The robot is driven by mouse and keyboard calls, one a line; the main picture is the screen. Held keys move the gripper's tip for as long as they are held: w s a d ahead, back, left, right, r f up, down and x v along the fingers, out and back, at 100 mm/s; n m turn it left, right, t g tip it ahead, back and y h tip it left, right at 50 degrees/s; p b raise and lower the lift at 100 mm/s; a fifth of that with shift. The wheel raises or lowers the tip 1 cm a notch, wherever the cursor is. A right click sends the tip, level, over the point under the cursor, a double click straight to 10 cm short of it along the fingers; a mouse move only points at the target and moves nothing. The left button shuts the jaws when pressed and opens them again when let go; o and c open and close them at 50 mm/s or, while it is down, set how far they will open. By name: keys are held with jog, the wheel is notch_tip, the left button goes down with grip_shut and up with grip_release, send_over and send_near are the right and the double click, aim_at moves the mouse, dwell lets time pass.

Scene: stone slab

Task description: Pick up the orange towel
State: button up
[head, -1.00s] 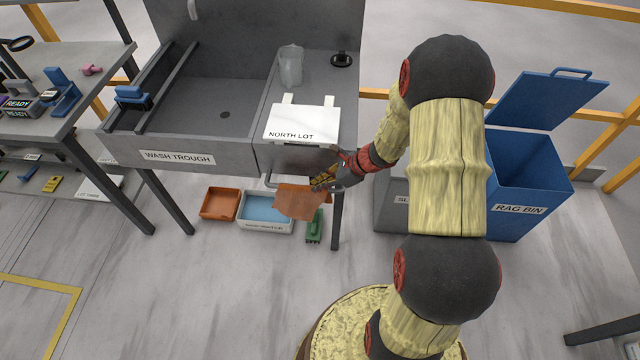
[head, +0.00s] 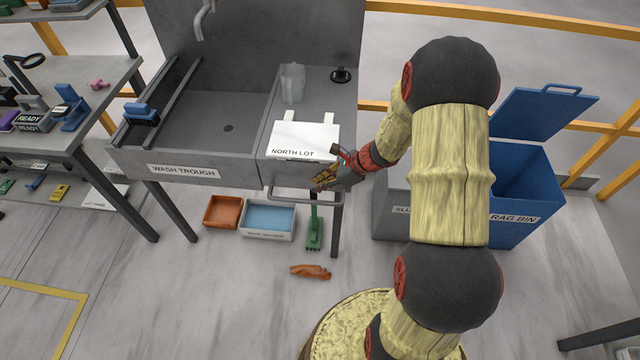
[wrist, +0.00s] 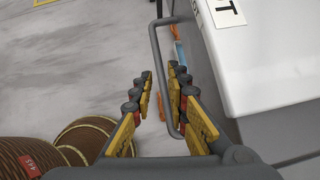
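The orange towel (head: 311,271) lies crumpled on the floor in front of the wash trough, in the head view. A narrow orange strip between my fingers in the wrist view (wrist: 162,106) looks like the same towel, far below. My gripper (head: 318,184) is up at the trough's front rail (head: 285,200), well above the towel. In the wrist view my gripper (wrist: 163,75) has its fingers apart with nothing held. The bare grey rail (wrist: 156,60) runs between and past the fingers; contact with it cannot be told.
An orange tray (head: 222,212), a basin of blue water (head: 268,236) and a green brush (head: 314,235) stand under the trough (head: 130,155). A trough leg (head: 337,230) is near the brush. The blue rag bin (head: 525,185) is at right. Floor around the towel is clear.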

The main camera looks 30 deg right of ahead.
jog(key=o, duration=1)
jog(key=shift+o, duration=0.6)
